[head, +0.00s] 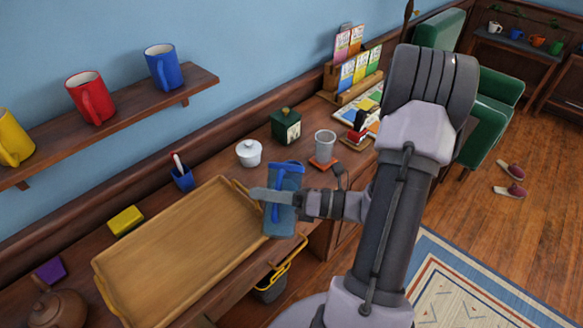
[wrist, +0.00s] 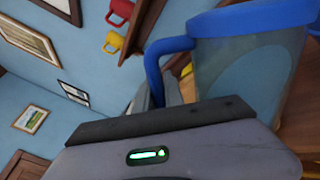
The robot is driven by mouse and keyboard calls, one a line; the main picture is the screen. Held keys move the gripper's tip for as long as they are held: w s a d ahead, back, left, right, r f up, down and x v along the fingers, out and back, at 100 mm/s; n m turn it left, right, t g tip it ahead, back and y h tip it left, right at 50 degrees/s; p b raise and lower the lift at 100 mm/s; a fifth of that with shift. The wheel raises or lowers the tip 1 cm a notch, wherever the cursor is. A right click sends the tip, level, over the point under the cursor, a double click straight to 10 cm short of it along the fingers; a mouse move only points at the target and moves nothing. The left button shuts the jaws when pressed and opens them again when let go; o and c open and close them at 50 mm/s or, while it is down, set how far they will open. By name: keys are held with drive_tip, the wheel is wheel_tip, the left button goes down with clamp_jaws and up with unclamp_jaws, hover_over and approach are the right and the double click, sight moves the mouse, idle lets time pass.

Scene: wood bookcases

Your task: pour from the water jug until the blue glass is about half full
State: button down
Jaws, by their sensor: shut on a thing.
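The water jug (head: 284,224) is see-through, with a blue rim and a blue handle. My gripper (head: 272,196) is shut on it, beside the right edge of the wooden tray in the head view. In the wrist view the jug (wrist: 245,70) fills the upper right, its blue handle close to my gripper. A bluish shape shows through its wall, but I cannot tell the water level. A grey see-through glass (head: 325,146) stands upright on a red coaster (head: 323,163), behind and right of the jug, apart from it. I see no clearly blue glass.
The tray (head: 180,255) is empty. A white lidded pot (head: 249,153), a green box (head: 286,126) and a pen cup (head: 183,178) stand behind it. A stamp (head: 357,130) is right of the glass. Mugs stand on the wall shelf (head: 130,115).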

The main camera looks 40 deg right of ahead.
drive_tip(key=shift+w+d+r+m+p, duration=0.35)
drive_tip(key=shift+m+p, duration=0.3)
drive_tip(key=shift+m, duration=0.25)
idle(0.7)
drive_tip(key=shift+w+d+r+m+p, duration=0.2)
drive_tip(key=shift+d+r+m+p, duration=0.15)
drive_tip(key=shift+r+p, duration=0.3)
idle(2.2)
